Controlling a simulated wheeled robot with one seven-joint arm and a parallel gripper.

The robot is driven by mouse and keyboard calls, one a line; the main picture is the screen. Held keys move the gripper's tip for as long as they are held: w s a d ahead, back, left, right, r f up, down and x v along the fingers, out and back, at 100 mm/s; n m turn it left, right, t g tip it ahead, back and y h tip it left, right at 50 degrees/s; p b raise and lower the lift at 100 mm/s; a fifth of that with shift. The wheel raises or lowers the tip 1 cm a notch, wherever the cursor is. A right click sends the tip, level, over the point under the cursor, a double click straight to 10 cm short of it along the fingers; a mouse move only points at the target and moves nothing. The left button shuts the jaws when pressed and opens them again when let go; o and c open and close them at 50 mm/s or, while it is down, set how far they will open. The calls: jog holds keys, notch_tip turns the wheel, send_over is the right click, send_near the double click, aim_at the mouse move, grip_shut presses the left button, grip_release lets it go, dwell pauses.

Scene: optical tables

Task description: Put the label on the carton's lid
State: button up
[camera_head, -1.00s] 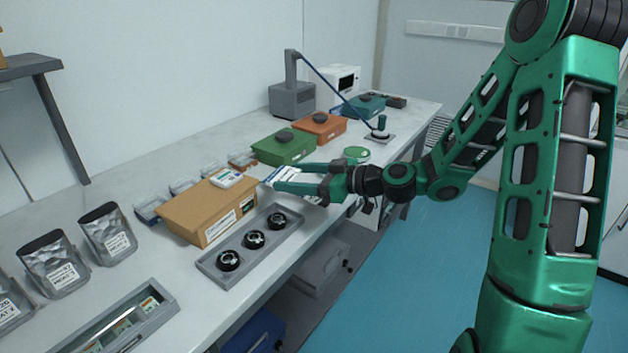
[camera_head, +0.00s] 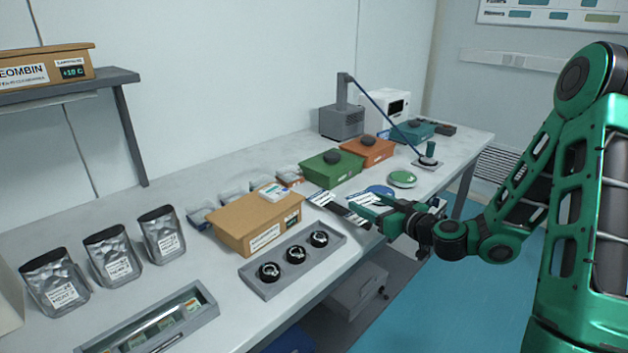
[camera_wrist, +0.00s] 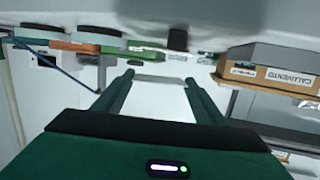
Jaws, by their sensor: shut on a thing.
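The brown carton (camera_head: 240,222) stands on the table with its lid (camera_head: 250,208) on. A small white and teal piece (camera_head: 273,192) lies on the lid. My gripper (camera_head: 352,207) is to the right of the carton, apart from it. It is shut on a thin, flat, pale piece that looks like the label (camera_head: 322,199). In the wrist view this pale piece (camera_wrist: 160,82) spans between the two fingertips (camera_wrist: 160,85). The carton (camera_wrist: 285,78) shows at the right of that view, upside down.
A grey tray (camera_head: 258,286) with black round parts lies in front of the carton. Green (camera_head: 333,170) and orange (camera_head: 368,152) boxes stand behind. A green disc (camera_head: 402,179) and a blue disc (camera_head: 380,190) lie near the gripper. Silver pouches (camera_head: 112,256) stand at left.

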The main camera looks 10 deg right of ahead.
jog(key=s+a+r+n+g+y, duration=0.4)
jog(key=s+a+r+n+y, duration=0.1)
jog(key=a, duration=0.5)
jog(key=shift+s+r, duration=0.25)
jog(key=shift+r, duration=0.5)
